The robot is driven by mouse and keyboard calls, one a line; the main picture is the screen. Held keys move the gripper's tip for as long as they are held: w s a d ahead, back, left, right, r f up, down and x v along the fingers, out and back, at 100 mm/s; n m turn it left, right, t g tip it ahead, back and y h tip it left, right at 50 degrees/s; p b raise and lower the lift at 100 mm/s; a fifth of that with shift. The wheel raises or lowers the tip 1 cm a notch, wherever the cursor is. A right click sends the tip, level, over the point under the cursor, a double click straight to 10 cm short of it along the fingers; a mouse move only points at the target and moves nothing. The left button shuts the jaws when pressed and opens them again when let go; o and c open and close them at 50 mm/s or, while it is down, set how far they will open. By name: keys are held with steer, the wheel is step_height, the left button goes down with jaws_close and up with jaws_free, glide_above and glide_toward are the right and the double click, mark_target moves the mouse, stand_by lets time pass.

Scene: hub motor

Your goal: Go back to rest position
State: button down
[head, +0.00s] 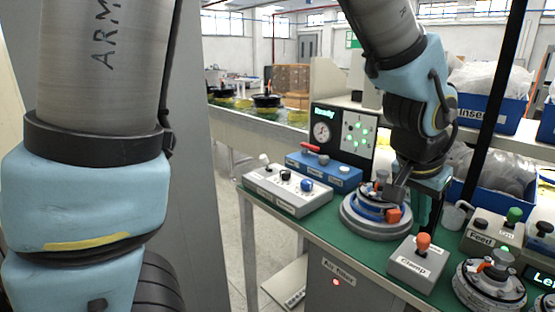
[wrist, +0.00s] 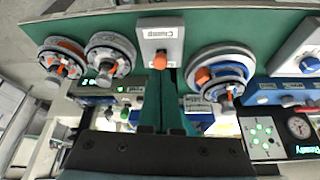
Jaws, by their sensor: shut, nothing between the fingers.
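My gripper (head: 427,226) points down over the green bench in the head view, between the round hub motor fixture and the grey Clamp box. In the wrist view my gripper (wrist: 160,75) shows its two dark green fingers close together, with nothing held. The Clamp box (head: 416,266) has an orange knob and sits in front of the gripper; it also shows beyond the fingertips in the wrist view (wrist: 172,30). The hub motor fixture (head: 372,224), with blue ring and orange block, stands left of the gripper; in the wrist view it is to the right (wrist: 220,62).
A grey switch box (head: 285,190), a blue box (head: 324,170) and a gauge panel reading Ready (head: 343,138) stand at the left and back. Another round fixture (head: 490,287) and the Feed box (head: 487,232) are at right. Blue bins (head: 487,112) with bags stand behind.

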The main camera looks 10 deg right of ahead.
steer(key=w+a+f+n+y, duration=0.1)
steer(key=w+a+n, duration=0.2)
steer(key=w+a, duration=0.4)
steer(key=w+a+f+n+y, duration=0.1)
steer(key=w+a+f+n, duration=0.1)
steer(key=w+a, duration=0.6)
steer(key=s+a+f+n+y, duration=0.1)
steer(key=a+n, duration=0.2)
steer(key=a, duration=0.9)
steer(key=s+a+f+n+y, duration=0.1)
steer(key=a+n, duration=0.3)
steer(key=a, duration=0.9)
steer(key=shift+s+f+g, duration=0.15)
steer(key=shift+f+g, duration=0.15)
steer(key=shift+f, duration=0.2)
steer(key=c, duration=1.6)
jaws_free()
steer(key=shift+d, duration=0.1)
